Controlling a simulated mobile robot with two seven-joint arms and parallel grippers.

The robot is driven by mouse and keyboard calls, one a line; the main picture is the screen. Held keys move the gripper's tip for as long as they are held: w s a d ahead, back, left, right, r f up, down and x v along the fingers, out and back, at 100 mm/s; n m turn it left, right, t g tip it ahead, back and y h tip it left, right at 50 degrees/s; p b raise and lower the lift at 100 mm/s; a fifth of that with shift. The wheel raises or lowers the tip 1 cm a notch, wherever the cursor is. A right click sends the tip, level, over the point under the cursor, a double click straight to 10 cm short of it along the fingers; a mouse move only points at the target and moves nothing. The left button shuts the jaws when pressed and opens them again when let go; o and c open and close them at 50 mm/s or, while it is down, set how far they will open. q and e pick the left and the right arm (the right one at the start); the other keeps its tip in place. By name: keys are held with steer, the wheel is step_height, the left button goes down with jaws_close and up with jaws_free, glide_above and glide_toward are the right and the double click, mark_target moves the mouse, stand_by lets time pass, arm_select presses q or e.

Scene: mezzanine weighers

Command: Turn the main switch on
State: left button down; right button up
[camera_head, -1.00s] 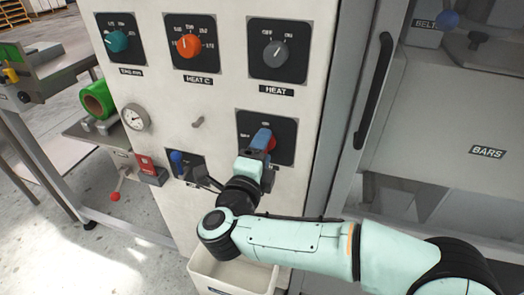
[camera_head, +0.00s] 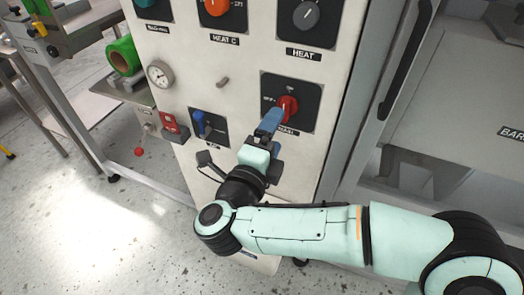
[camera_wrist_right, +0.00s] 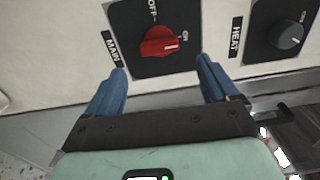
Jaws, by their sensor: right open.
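The main switch is a red rotary knob (camera_head: 289,106) on a black plate above a MAIN label, low on the white panel. In the right wrist view the knob (camera_wrist_right: 160,42) has its grip lying along the line to the ON mark, with OFF off to the side. My right gripper (camera_head: 271,124) is just in front of it, overlapping the plate's lower left. In the wrist view the two blue fingers (camera_wrist_right: 162,68) are spread wide with nothing between them, and the knob is beyond their tips, apparently clear of them. My left gripper is not in view.
A dark door handle (camera_head: 400,58) is right of the panel. Open floor lies at lower left.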

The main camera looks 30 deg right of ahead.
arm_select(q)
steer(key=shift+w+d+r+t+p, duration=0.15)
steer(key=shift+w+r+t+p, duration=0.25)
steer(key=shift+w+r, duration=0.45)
arm_select(e)
steer(key=v, duration=0.6)
steer(key=shift+a, duration=0.25)
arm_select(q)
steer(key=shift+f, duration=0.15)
arm_select(e)
steer(key=shift+s, duration=0.15)
